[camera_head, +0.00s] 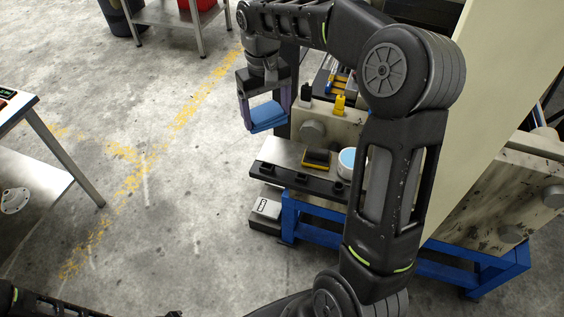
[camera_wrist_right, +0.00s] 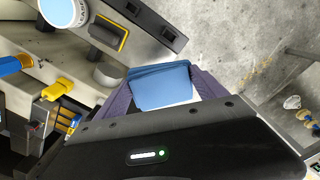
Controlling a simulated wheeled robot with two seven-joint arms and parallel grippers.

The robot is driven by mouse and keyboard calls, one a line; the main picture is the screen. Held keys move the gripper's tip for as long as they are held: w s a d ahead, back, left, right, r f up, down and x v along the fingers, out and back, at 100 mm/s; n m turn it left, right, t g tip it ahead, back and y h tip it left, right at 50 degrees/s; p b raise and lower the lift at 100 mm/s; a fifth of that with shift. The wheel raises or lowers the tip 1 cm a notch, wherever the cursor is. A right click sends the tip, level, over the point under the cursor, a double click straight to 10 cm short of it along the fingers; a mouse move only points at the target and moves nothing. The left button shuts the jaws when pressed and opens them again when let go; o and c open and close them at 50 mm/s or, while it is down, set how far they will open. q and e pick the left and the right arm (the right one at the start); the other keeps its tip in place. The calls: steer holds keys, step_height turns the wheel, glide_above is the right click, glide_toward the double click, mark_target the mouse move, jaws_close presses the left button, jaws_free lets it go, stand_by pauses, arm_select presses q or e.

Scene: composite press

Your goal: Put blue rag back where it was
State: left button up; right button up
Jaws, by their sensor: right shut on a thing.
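The blue rag (camera_head: 267,115) is folded and held between the fingers of my right gripper (camera_head: 264,112), in the air beside the press table. The rag (camera_wrist_right: 162,87) also shows in the right wrist view, between the two purple-grey fingers of my right gripper (camera_wrist_right: 163,92). In the head view the gripper is to the left of the press frame and beyond the metal shelf (camera_head: 283,154). On that shelf lie a black and yellow pad (camera_head: 316,159) and a round white container with a light blue top (camera_head: 347,160). My left gripper is not clearly seen; only dark arm parts show at the bottom left.
The press (camera_head: 335,118) with a yellow connector (camera_head: 340,104) stands on a blue frame (camera_head: 318,210). A grey and black foot box (camera_head: 266,211) is on the floor. A metal table (camera_head: 52,150) stands at the left. Open concrete floor lies between.

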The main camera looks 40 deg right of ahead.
steer(key=shift+m, duration=0.3)
steer(key=s+d, duration=0.1)
steer(key=s+d+f, duration=0.1)
steer(key=d, duration=0.1)
steer(key=shift+s+d+f+b, duration=0.1)
steer(key=shift+s+f+b, duration=0.1)
steer(key=shift+b, duration=0.15)
glide_above(283, 154)
steer(key=shift+f+p, duration=0.35)
steer(key=shift+f, duration=2.8)
steer(key=shift+f, duration=1.9)
steer(key=shift+f, duration=0.1)
steer(key=o, duration=1.2)
